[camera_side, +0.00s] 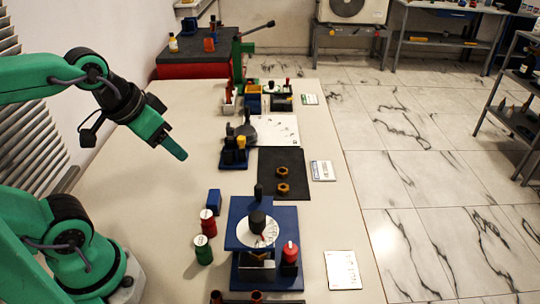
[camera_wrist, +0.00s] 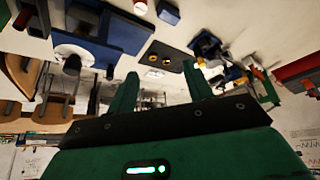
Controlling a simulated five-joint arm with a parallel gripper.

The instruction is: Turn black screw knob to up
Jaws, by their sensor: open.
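A blue gauge rig (camera_side: 234,240) stands at the front of the bench in the side view. It carries a white marked dial (camera_side: 268,234) with a black knob (camera_side: 257,219) over it, and a black upright post (camera_side: 258,191) behind. I cannot tell which way the knob points. In the wrist view the blue rig (camera_wrist: 125,32), dial (camera_wrist: 68,50) and black knob (camera_wrist: 72,65) show upside down at upper left. My gripper (camera_side: 180,154) hangs over the bench, left of and behind the rig, apart from it. In the wrist view its fingers (camera_wrist: 160,82) are spread and empty.
Red (camera_side: 208,222) and green (camera_side: 203,249) cylinders and a blue block (camera_side: 214,201) stand left of the rig. A red cylinder (camera_side: 290,253) sits at its right. A black mat (camera_side: 290,160) with two brass nuts lies behind. The bench's left middle is clear.

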